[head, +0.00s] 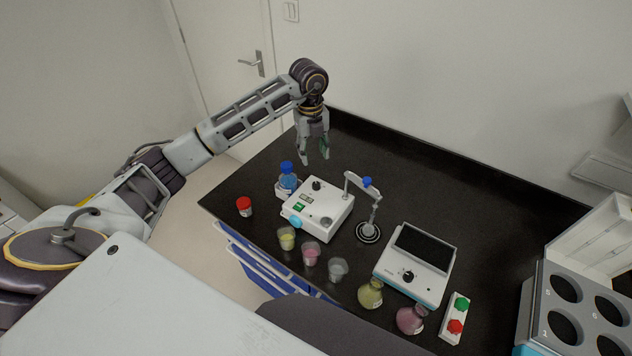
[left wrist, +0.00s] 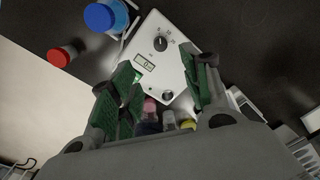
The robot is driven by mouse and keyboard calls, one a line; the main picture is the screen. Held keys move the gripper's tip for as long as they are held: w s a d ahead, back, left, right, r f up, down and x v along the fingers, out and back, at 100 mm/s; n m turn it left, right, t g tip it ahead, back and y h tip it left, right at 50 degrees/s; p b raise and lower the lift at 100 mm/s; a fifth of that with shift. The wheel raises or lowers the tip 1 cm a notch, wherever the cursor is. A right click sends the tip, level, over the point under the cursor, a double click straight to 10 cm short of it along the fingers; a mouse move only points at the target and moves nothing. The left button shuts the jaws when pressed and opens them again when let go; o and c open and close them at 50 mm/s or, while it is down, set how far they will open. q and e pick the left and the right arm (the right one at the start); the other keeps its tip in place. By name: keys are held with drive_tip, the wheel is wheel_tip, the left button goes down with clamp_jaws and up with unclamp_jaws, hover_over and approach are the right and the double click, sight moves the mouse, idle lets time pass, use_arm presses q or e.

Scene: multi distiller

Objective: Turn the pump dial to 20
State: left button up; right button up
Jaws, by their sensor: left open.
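The white pump box (head: 330,215) stands on the black bench, with a black dial (head: 316,185) on its top face, a green switch and a small display. In the left wrist view the dial (left wrist: 160,44) lies between and beyond my fingertips, with scale marks around it; the small display (left wrist: 145,64) seems to read 0. My left gripper (head: 314,158) is open and empty, pointing down above the bench behind the pump, apart from the dial. Its green-padded fingers show in the left wrist view (left wrist: 157,60). My right gripper is out of view.
A blue-capped bottle (head: 287,180) and red-capped jar (head: 244,206) stand left of the pump. Several beakers and flasks (head: 370,294) line the front. A jointed stand (head: 375,212) and a device with a dark plate (head: 424,247) stand right. The back of the bench is clear.

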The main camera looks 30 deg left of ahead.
sight(316, 184)
use_arm(q)
drive_tip(key=shift+f, duration=0.15)
idle(0.3)
drive_tip(key=f+p, duration=0.1)
drive_tip(key=f, duration=0.3)
drive_tip(key=f+p, duration=0.1)
drive_tip(key=f, duration=0.4)
drive_tip(key=f+p, duration=0.1)
drive_tip(key=f, duration=0.3)
drive_tip(key=shift+w+d+f, duration=0.2)
drive_tip(key=shift+w+d, duration=0.05)
drive_tip(key=shift+d, duration=0.05)
drive_tip(key=c, duration=1)
drive_tip(key=shift+c, duration=0.2)
